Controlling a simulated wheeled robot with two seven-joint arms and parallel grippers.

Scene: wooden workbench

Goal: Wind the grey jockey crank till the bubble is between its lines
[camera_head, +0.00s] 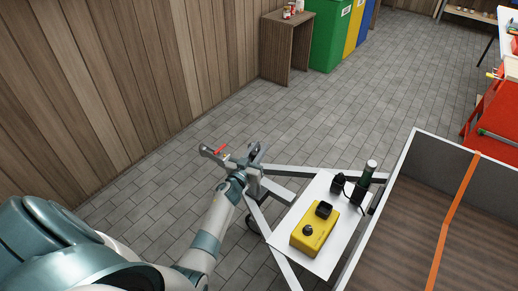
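My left gripper (251,157) reaches in from the bottom left to the front of the trailer's drawbar. Its fingers are small and overlap grey metal there, so the grey jockey crank cannot be told apart from them. Whether the fingers are open or shut on it is unclear. A jockey wheel (249,222) shows low beside the drawbar, partly hidden. A bubble and its lines cannot be made out in this view. My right gripper is not in view.
The trailer bed (470,215) stands right.

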